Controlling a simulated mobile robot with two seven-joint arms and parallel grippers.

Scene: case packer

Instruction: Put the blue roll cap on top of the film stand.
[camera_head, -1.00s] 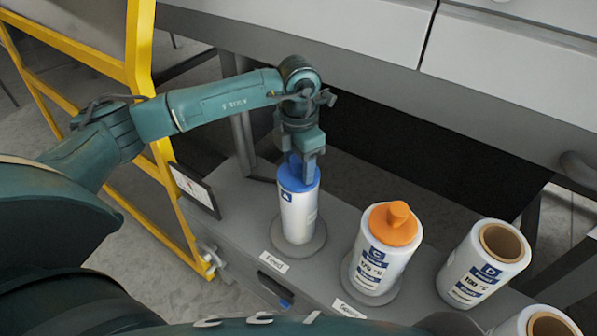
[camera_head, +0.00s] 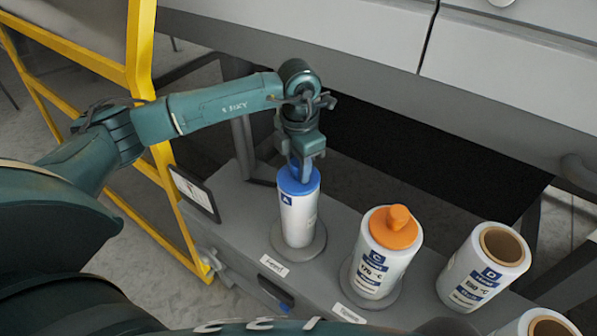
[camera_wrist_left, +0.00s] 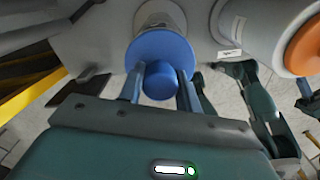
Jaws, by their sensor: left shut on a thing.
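The blue roll cap (camera_head: 300,181) sits at the top of a white film roll (camera_head: 298,217) marked A. This roll stands upright on a round grey base, the film stand (camera_head: 301,249), labelled "Feed". My left gripper (camera_head: 301,176) comes down from above and is shut on the cap's knob. In the left wrist view the cap (camera_wrist_left: 158,52) shows as a blue disc, with its round knob between the two fingers (camera_wrist_left: 160,88). I cannot tell whether the cap is fully seated on the roll.
A white roll C with an orange cap (camera_head: 394,226) stands on a second base to the right. A roll D (camera_head: 483,265) without a cap stands further right, with another roll (camera_head: 540,323) below it. A yellow frame (camera_head: 142,75) and a small screen (camera_head: 194,192) are at the left.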

